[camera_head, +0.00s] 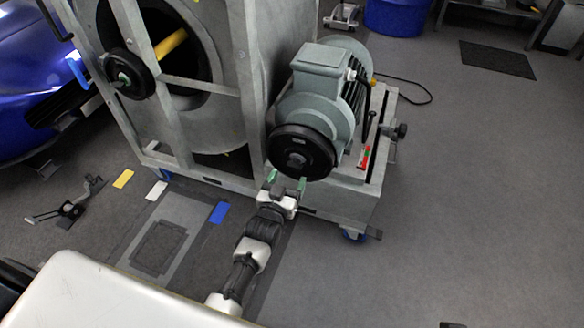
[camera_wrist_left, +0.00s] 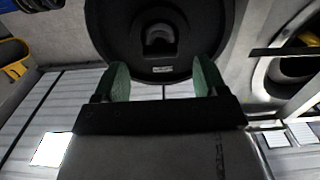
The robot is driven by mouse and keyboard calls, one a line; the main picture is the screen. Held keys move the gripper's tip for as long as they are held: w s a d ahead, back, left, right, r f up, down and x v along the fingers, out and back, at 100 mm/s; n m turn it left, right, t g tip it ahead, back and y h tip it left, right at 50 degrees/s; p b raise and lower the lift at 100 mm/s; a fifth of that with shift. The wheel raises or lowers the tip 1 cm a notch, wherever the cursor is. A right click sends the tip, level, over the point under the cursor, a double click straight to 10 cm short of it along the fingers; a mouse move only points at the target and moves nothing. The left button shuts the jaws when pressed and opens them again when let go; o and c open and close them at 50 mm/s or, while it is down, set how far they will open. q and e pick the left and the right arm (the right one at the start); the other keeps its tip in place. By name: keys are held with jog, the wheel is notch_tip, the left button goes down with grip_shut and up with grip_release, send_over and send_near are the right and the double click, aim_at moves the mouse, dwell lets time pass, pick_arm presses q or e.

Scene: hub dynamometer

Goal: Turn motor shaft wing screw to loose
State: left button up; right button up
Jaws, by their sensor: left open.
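The grey-green motor (camera_head: 318,92) sits on a grey stand, with a round black disc (camera_head: 318,150) on its front face. A dark raised piece at the disc's middle, which looks like the shaft wing screw (camera_head: 296,160), also shows in the left wrist view (camera_wrist_left: 160,40); its exact shape is hard to make out. My left gripper (camera_head: 287,182) has green fingertips. It is just below and in front of the disc's lower edge. In the left wrist view its fingers (camera_wrist_left: 161,80) stand apart with nothing between them, below the raised piece. My right gripper is not in view.
A large grey machine frame (camera_head: 240,80) stands left of the motor, carrying another black wheel (camera_head: 128,75). A dark knob (camera_head: 400,130) sticks out at the stand's right side. A blue car (camera_head: 40,80) is at far left.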

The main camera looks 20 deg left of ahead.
pick_arm(q)
jog(key=s+p, duration=0.1)
jog(key=s, duration=0.5)
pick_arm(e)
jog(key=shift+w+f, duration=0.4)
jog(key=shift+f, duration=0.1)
pick_arm(q)
jog(key=shift+s+a, duration=0.1)
